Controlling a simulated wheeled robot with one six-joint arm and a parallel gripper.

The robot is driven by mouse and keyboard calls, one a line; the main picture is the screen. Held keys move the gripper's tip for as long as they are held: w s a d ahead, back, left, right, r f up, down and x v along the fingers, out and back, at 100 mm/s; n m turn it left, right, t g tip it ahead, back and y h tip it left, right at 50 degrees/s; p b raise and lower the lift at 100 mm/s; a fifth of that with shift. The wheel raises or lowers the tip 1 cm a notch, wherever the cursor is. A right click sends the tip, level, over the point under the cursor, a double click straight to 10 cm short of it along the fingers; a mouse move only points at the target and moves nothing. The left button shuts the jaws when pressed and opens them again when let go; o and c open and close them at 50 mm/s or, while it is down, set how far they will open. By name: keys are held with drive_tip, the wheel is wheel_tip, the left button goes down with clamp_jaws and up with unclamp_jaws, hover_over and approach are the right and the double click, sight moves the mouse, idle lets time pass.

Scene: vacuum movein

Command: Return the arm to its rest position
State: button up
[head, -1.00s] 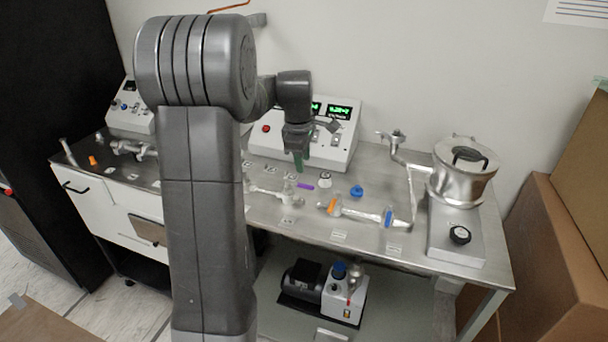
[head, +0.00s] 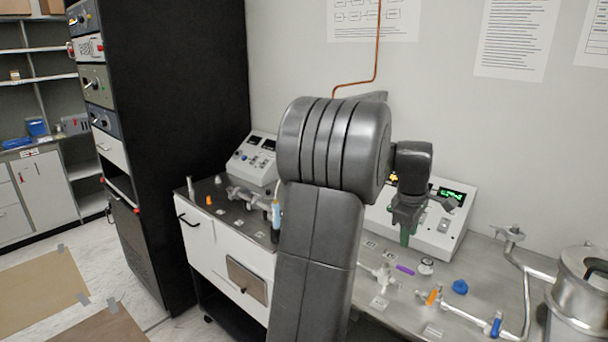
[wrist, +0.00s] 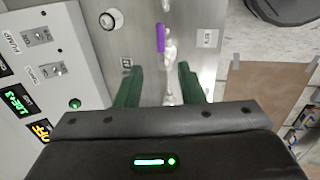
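My gripper (wrist: 160,84) shows in the wrist view with its two green fingers apart and nothing between them. In the head view my gripper (head: 406,236) points down in front of the sloped control box with green displays (head: 440,215), above the steel bench (head: 385,330). My arm's large grey links fill the middle of the head view and hide part of the bench. Below the fingers, a metal fitting with a purple handle (wrist: 161,38) lies on the bench, apart from them.
A steel vessel (head: 580,300) with a bent pipe stands at the right. A blue knob (head: 460,287) and orange-handled valve (head: 433,296) are on the bench. A second control box (head: 252,158) and a tall black rack (head: 185,120) stand at the left. Floor is open at lower left.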

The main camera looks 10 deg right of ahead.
sight(405, 268)
drive_tip(key=f, duration=0.3)
drive_tip(key=w+d+f, duration=0.1)
drive_tip(key=f, duration=0.3)
drive_tip(key=f+p, duration=0.1)
drive_tip(key=f, duration=0.3)
drive_tip(key=shift+w+d+f, duration=0.2)
drive_tip(key=shift+w+d, duration=0.05)
drive_tip(key=shift+d, duration=0.05)
drive_tip(key=shift+r, duration=0.1)
wheel_tip(405, 268, up, 13)
drive_tip(key=s+a+b, duration=0.1)
drive_tip(key=s+a, duration=0.1)
drive_tip(key=f, duration=0.4)
drive_tip(key=w+d+f+p, duration=0.1)
drive_tip(key=f, duration=0.3)
drive_tip(key=w+d+f, duration=0.1)
drive_tip(key=f, duration=0.4)
drive_tip(key=shift+f, duration=0.1)
drive_tip(key=shift+m, duration=0.3)
drive_tip(key=shift+s+a+m, duration=0.3)
drive_tip(key=shift+a+m, duration=0.2)
drive_tip(key=shift+m, duration=0.4)
